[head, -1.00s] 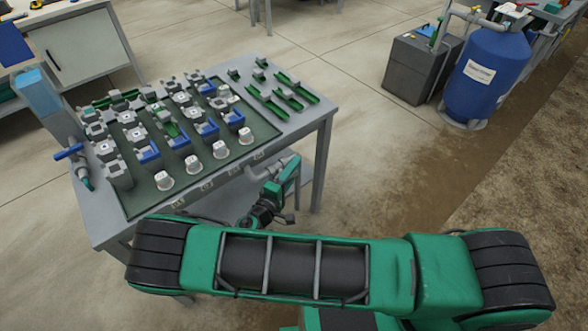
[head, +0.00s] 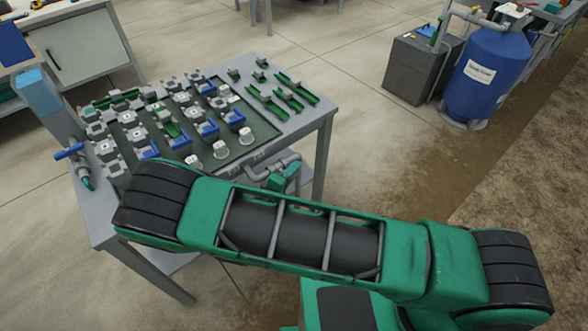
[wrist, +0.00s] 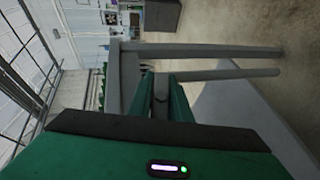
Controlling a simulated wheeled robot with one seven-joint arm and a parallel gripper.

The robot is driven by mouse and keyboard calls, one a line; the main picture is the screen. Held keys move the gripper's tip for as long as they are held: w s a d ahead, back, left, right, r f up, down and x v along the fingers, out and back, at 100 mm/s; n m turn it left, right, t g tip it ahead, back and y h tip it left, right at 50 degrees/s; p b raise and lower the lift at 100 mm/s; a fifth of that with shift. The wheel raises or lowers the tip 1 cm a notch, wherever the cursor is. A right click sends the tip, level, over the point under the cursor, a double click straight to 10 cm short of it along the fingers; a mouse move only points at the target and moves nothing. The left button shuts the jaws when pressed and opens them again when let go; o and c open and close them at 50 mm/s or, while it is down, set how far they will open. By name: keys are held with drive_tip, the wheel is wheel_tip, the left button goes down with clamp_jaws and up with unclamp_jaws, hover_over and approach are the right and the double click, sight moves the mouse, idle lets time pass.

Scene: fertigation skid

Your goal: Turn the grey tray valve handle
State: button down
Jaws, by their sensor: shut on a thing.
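My gripper (wrist: 162,78) shows in the wrist view with its two green fingers on either side of a grey piece, the grey tray valve handle (wrist: 161,90), and is shut on it. In the head view, part of my gripper (head: 286,178) shows at the table's front edge, just above my green arm. Grey pipework (head: 256,173) runs beside it under the edge. The handle itself is not clear in the head view, and my arm hides what is below.
The grey table (head: 313,112) carries a dark green tray (head: 246,151) with several small blocks and white-topped parts. A blue-handled valve (head: 70,152) stands at its left edge. A blue tank (head: 484,75) and dark box (head: 422,70) stand far right. Floor right of the table is open.

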drive_tip(key=shift+s+a+f+m+g+y, duration=0.3)
drive_tip(key=shift+a+f+m+g+y, duration=0.2)
drive_tip(key=shift+g+y, duration=1.1)
drive_tip(key=shift+s+a+f+m+g+y, duration=0.35)
drive_tip(key=shift+m+g+y, duration=0.3)
drive_tip(key=shift+g+y, duration=0.9)
drive_tip(key=shift+s+a+f+m+g+y, duration=0.25)
drive_tip(key=shift+a+f+m+g+y, duration=0.25)
drive_tip(key=shift+g+y, duration=1.1)
drive_tip(key=shift+d+t+y, duration=0.1)
drive_tip(key=shift+t+y, duration=0.25)
drive_tip(key=shift+y, duration=0.1)
drive_tip(key=c, duration=1.7)
unclamp_jaws()
drive_tip(key=v, duration=1)
drive_tip(key=shift+s+d+r, duration=0.1)
drive_tip(key=shift+r, duration=0.2)
